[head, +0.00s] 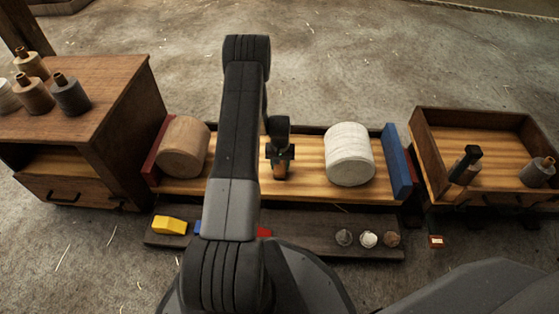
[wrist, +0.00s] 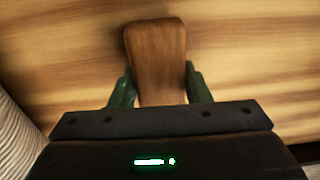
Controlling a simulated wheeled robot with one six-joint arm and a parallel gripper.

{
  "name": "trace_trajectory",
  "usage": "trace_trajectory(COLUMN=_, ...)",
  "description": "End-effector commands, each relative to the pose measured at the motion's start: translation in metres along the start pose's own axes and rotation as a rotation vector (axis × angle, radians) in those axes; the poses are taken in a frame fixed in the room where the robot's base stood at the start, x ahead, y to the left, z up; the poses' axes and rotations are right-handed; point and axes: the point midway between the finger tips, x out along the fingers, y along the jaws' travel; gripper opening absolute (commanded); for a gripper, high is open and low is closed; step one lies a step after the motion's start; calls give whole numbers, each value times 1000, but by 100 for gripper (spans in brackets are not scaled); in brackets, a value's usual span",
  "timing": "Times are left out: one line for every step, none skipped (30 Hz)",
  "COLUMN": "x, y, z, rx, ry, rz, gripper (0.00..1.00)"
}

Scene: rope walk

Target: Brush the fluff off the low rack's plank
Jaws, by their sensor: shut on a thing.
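The low rack's plank (head: 309,180) is pale striped wood between a red end board (head: 157,148) and a blue end board (head: 397,160). My gripper (head: 279,160) is over the middle of the plank, pointing down. In the wrist view its green fingers (wrist: 158,88) are shut on a brown wooden brush (wrist: 156,45), one on each side. The brush also shows small below the gripper in the head view (head: 279,173). Its bristles are hidden, and I cannot tell if it touches the plank. I can make out no fluff on the visible plank; my arm hides part of it.
A tan roll (head: 183,146) and a white roll (head: 349,154) stand on the plank either side of my gripper. A dark lower board (head: 310,246) holds a yellow block (head: 170,225) and several small lumps. A cabinet (head: 90,90) stands left, a tray (head: 480,120) right.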

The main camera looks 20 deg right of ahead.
Motion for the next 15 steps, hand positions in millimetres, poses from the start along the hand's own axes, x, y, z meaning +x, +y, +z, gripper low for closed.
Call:
trace_trajectory(x=0, y=0, z=6, rx=0, ry=-5, rz=0, gripper=14)
trace_trajectory(x=0, y=0, z=10, rx=0, ry=-6, rz=0, gripper=14)
trace_trajectory(x=0, y=0, z=12, rx=0, ry=-5, rz=0, gripper=14)
trace_trajectory(x=0, y=0, z=15, rx=0, ry=-4, rz=0, gripper=14)
trace_trajectory(x=0, y=0, z=17, rx=0, ry=-4, rz=0, gripper=14)
trace_trajectory(x=0, y=0, z=19, rx=0, ry=-5, rz=0, gripper=14)
trace_trajectory(x=0, y=0, z=20, rx=0, ry=-4, rz=0, gripper=14)
trace_trajectory(x=0, y=0, z=21, rx=0, ry=-3, rz=0, gripper=14)
trace_trajectory(x=0, y=0, z=22, rx=0, ry=-3, rz=0, gripper=14)
trace_trajectory(x=0, y=0, z=22, rx=0, ry=-2, rz=0, gripper=14)
trace_trajectory(x=0, y=0, z=23, rx=0, ry=-2, rz=0, gripper=14)
trace_trajectory(x=0, y=0, z=24, rx=0, ry=-2, rz=0, gripper=14)
trace_trajectory(x=-1, y=0, z=26, rx=0, ry=-3, rz=0, gripper=14)
trace_trajectory(x=-1, y=0, z=28, rx=0, ry=-3, rz=0, gripper=14)
trace_trajectory(x=-1, y=0, z=31, rx=0, ry=-3, rz=0, gripper=14)
